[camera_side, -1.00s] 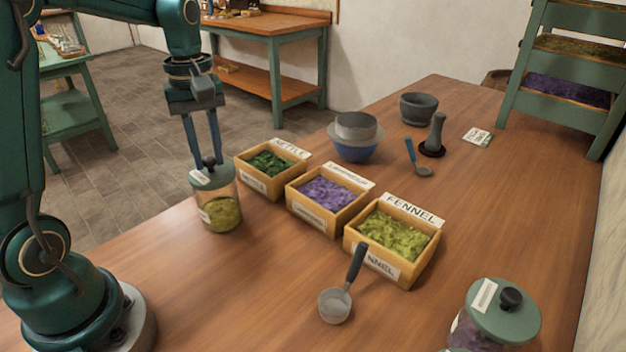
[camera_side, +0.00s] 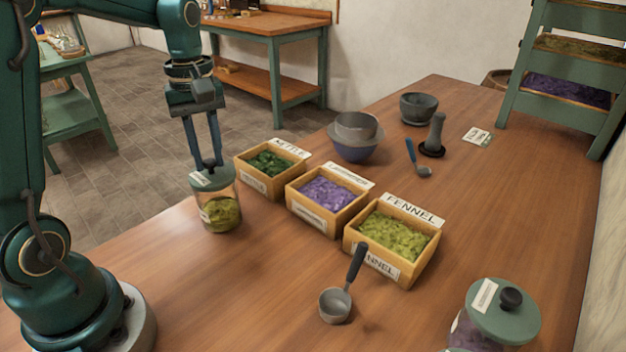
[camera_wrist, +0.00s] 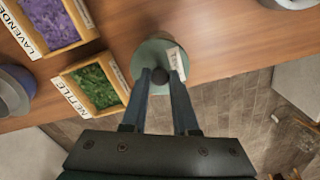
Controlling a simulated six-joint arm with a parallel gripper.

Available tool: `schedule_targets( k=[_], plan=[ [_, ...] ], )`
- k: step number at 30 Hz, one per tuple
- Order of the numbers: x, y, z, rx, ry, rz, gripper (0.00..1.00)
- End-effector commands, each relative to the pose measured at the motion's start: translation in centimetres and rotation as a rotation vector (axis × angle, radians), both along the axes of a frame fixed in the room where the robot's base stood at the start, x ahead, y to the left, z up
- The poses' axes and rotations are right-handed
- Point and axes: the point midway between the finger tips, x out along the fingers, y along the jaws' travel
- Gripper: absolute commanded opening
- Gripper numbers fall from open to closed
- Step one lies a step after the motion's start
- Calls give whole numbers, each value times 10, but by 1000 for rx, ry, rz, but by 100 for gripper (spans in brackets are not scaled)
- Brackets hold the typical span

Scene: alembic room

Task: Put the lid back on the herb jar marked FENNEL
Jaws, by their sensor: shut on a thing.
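The glass herb jar (camera_side: 222,214) stands upright at the table's left edge with green-yellow herb inside; its own label is too small to read. The round green lid (camera_side: 211,178) with a dark knob and a white label sits at the jar's mouth; whether it is fully seated I cannot tell. In the wrist view the lid (camera_wrist: 149,52) hides the jar below it. My gripper (camera_side: 208,164) points down over the jar, its two fingers shut on the lid's knob (camera_wrist: 160,76).
Wooden boxes of nettle (camera_side: 270,163), lavender (camera_side: 328,194) and fennel (camera_side: 394,235) stand right of the jar. A scoop (camera_side: 337,304) lies in front. Another lidded jar (camera_side: 503,312) is at the front right. A bowl stack (camera_side: 355,140) and mortar (camera_side: 418,107) stand behind.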

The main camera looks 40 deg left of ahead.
Motion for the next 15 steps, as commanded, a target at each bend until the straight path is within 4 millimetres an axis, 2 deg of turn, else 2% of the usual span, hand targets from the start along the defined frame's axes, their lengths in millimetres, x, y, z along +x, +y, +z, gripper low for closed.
schedule_targets(
  k=[11, 12, 14, 15],
  plan=[
    [0, 0, 0, 0, 0, 0, 0],
    [0, 0, 0, 0, 0, 0, 32],
    [0, 0, 0, 0, 0, 0, 55],
    [0, 0, 0, 0, 0, 0, 63]
  ],
)
